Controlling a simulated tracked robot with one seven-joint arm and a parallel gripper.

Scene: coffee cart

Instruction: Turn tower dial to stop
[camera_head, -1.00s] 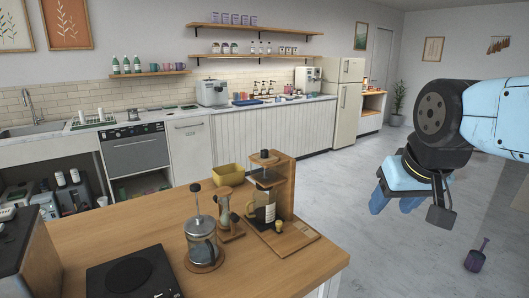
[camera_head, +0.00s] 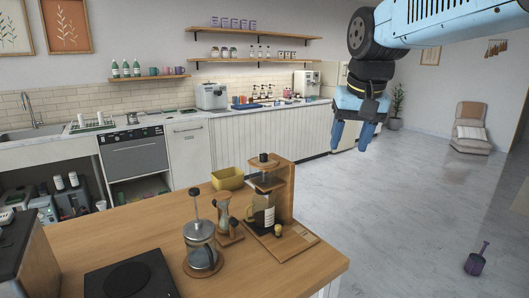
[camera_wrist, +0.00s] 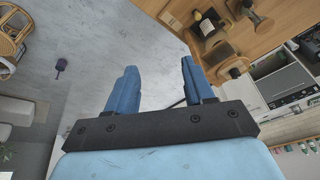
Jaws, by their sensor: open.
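The wooden coffee tower (camera_head: 285,195) stands on the near wooden table, holding a dark glass vessel (camera_head: 264,210) with a light label. A dark knob (camera_head: 264,158) sits on its top and a small pale knob (camera_head: 278,230) is low at its front; I cannot tell which is the dial. The vessel also shows in the wrist view (camera_wrist: 207,27). My gripper (camera_head: 352,138) is open and empty, in the air to the right of the tower and above it in the picture. In the wrist view my gripper's fingers (camera_wrist: 158,70) are apart, with floor and table edge beyond.
A French press (camera_head: 200,245), a small glass brewer (camera_head: 226,215) and a yellow bin (camera_head: 227,178) stand close to the tower's left. A black hot plate (camera_head: 132,280) lies nearer the front. The floor (camera_head: 400,210) right of the table is mostly clear, with a purple scoop-like thing (camera_head: 477,260).

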